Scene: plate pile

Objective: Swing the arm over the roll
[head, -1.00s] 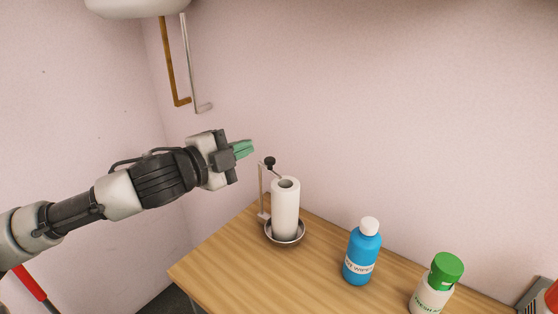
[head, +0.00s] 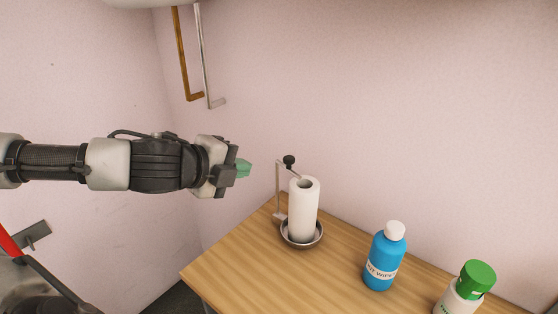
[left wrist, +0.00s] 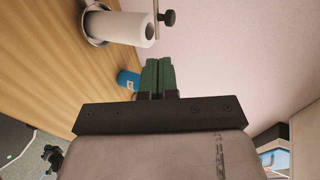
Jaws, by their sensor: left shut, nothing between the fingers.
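A white paper roll (head: 304,212) stands upright on a holder with a round metal base (head: 287,238) on the wooden table. The holder's thin arm (head: 278,188) rises at the roll's left side and ends in a black knob (head: 289,160) near the roll's top. My left gripper (head: 246,169) is shut and empty, left of the knob and apart from it. In the left wrist view, the green fingers (left wrist: 159,78) are together, with the roll (left wrist: 122,28) and the knob (left wrist: 167,18) beyond them. My right gripper is not in view.
A blue bottle with a white cap (head: 384,258) and a green-capped container (head: 468,287) stand on the table (head: 240,266) right of the roll. Pipes (head: 207,60) hang on the wall above.

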